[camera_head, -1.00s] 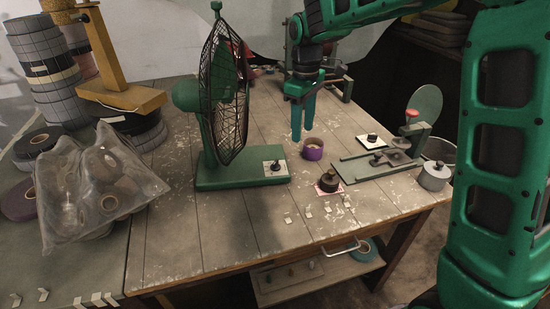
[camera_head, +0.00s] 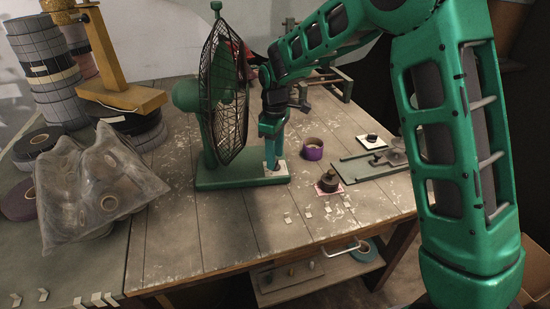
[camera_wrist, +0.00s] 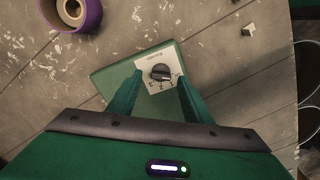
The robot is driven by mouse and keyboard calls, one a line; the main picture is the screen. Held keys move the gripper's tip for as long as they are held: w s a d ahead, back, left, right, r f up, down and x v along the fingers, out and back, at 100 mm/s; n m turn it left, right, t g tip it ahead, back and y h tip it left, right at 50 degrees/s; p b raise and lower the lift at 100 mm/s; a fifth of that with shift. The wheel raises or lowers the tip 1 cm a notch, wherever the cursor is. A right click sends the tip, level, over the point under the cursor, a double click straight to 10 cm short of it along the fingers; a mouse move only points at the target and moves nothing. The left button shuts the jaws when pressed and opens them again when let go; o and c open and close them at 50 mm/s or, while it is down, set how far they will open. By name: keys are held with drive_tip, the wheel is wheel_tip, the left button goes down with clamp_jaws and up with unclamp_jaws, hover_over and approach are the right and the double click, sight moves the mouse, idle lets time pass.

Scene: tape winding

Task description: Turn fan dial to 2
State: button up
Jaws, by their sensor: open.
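The green fan (camera_head: 222,110) stands on the wooden table, its wire cage facing right. Its base (camera_head: 225,178) carries a white plate (camera_head: 283,170) with a black dial. In the wrist view the dial (camera_wrist: 160,73) sits on the white plate (camera_wrist: 157,60) with printed marks around its near side, too small to read surely. My gripper (camera_head: 272,160) is over the base's right end, pointing down at the dial. In the wrist view my gripper (camera_wrist: 163,88) is open, one finger on each side of the dial. I cannot tell whether the fingers touch it.
A purple tape roll (camera_head: 313,149) stands right of the fan, also in the wrist view (camera_wrist: 78,15). A dark knob on a pink square (camera_head: 328,182) and a flat green fixture (camera_head: 368,164) lie farther right. A clear plastic bag (camera_head: 100,190) is at left. The front table is mostly clear.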

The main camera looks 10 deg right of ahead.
drive_tip(key=shift+f, duration=0.7)
drive_tip(key=c, duration=1.1)
drive_tip(key=shift+o, duration=0.2)
